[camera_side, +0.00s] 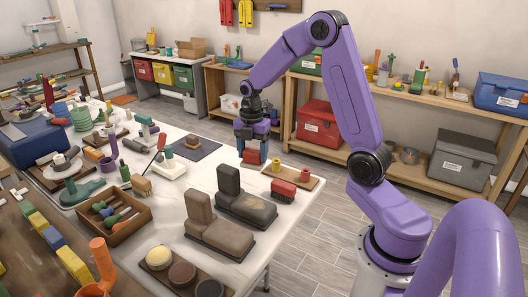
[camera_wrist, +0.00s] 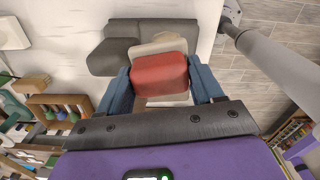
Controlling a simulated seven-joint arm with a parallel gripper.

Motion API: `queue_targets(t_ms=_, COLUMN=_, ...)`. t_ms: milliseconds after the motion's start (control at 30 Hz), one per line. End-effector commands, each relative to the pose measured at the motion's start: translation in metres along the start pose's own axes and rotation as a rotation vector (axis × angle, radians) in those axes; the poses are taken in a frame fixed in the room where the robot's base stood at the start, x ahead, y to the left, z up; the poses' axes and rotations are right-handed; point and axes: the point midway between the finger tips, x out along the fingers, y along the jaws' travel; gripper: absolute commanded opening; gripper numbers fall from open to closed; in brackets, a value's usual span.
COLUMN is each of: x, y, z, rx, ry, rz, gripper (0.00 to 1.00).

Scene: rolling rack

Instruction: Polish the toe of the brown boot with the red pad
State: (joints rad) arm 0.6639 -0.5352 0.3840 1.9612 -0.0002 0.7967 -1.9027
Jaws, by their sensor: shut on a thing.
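My gripper (camera_side: 252,148) is shut on the red pad (camera_side: 253,157), low over the far right part of the white table. In the wrist view, the red pad (camera_wrist: 160,74) sits between the blue fingers, with a pale shape showing behind it; I cannot tell whether that is part of the pad. The brown boot (camera_side: 221,236) stands nearer the camera, its toe toward the lower right, apart from my gripper. A darker boot (camera_side: 247,208) stands between it and my gripper. A grey boot-like shape (camera_wrist: 160,30) shows beyond the pad in the wrist view.
A tray of round tins (camera_side: 182,275) lies at the front. A dark mat (camera_side: 205,148) and a tool box (camera_side: 115,222) are on the left.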

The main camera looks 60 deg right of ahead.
Motion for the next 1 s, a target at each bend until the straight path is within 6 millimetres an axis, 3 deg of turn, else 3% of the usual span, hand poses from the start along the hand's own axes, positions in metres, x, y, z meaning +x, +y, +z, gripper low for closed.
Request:
queue_targets(t_ms=267, x=0.000, y=0.045, z=-0.089, rx=-0.206, ry=0.000, rz=0.001, gripper=0.42)
queue_targets(t_ms=500, x=0.000, y=0.070, z=-0.188, rx=-0.413, ry=0.000, rz=0.000, gripper=0.42)
queue_targets(t_ms=700, x=0.000, y=0.075, z=-0.259, rx=-0.556, ry=0.000, rz=0.002, gripper=0.42)
queue_targets(t_ms=1000, x=0.000, y=0.070, z=-0.324, rx=-0.683, ry=0.000, rz=0.002, gripper=0.42)
